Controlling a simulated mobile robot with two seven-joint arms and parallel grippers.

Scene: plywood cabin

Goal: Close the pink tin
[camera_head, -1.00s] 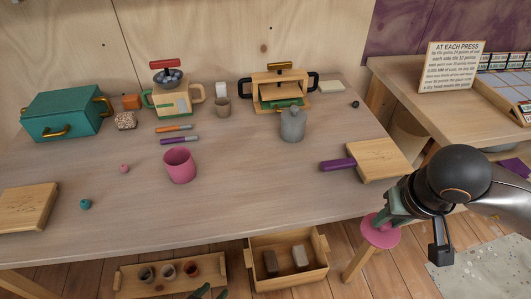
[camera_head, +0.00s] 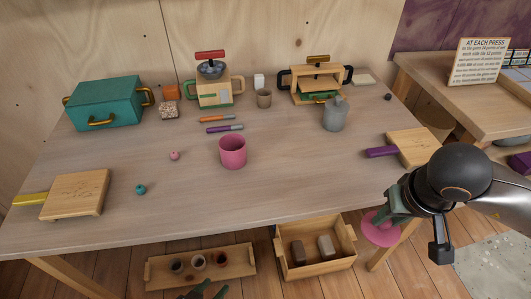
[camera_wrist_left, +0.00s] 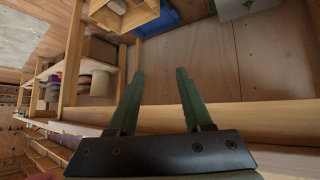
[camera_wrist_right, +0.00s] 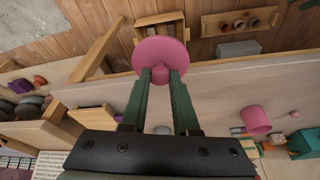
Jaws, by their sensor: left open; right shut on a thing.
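The pink tin (camera_head: 233,153) stands upright and open on the table, near its middle; it also shows at the right of the right wrist view (camera_wrist_right: 256,121). My right gripper (camera_head: 382,214) is shut on the knob of a round pink lid (camera_head: 383,231), held off the table's front right edge, well apart from the tin. The right wrist view shows the lid (camera_wrist_right: 160,52) at the fingertips (camera_wrist_right: 160,76).
A teal box (camera_head: 104,103), a cream press (camera_head: 215,88), a wooden press (camera_head: 318,82) and a grey canister (camera_head: 335,115) stand along the back. Boards lie left (camera_head: 75,193) and right (camera_head: 416,147). Small beads lie left of the tin. The table front before the tin is clear.

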